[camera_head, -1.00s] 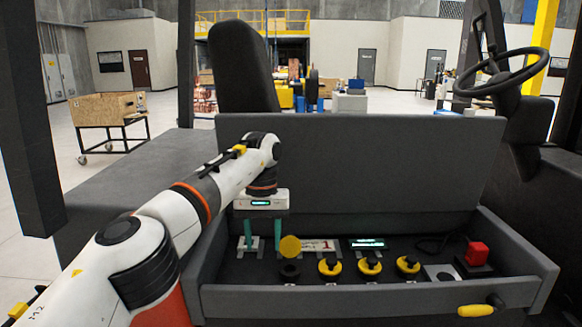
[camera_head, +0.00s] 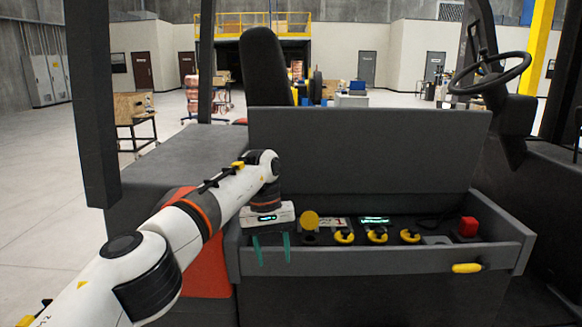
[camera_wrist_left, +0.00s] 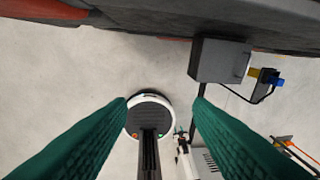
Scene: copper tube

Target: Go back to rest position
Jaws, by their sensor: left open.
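My left gripper (camera_head: 272,249) hangs with its green fingers pointing down in front of the left part of the open drawer panel (camera_head: 380,261). Its fingers are apart with nothing between them. In the left wrist view the two green fingers of the left gripper (camera_wrist_left: 164,110) frame bare floor and my round base. My left arm comes in from the lower left. My right gripper does not show in the head view.
The panel holds a round yellow cap (camera_head: 309,220), several yellow knobs (camera_head: 376,235), a lit display (camera_head: 374,220) and a red button (camera_head: 467,227). A yellow handle (camera_head: 466,268) sits on its front. A steering wheel (camera_head: 490,72) stands at right. Open floor (camera_head: 45,220) lies at left.

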